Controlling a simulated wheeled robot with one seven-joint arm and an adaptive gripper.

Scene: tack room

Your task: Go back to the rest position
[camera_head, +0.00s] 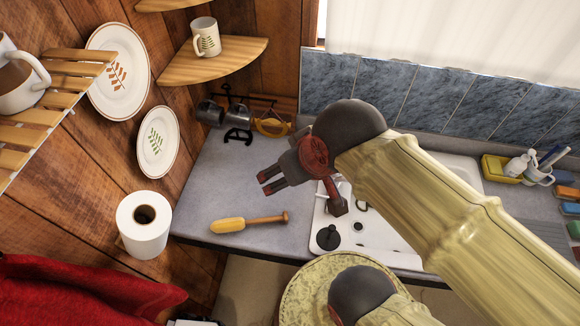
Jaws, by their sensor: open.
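My gripper (265,182) is in the middle of the head view, held above the grey counter (205,185). Its two dark fingers point left and stand apart, with nothing between them. My arm reaches in from the lower right and hides part of the white sink and stove unit. A yellow tool with a wooden handle (228,225) lies on the counter below the fingers, apart from them.
A paper roll (143,224), wall plates (118,72) and a corner shelf (213,60) with a mug (206,37) are at left. Dark mugs (210,113) hang at the back. A yellow caddy (498,168) stands right. The counter's left part is mostly clear.

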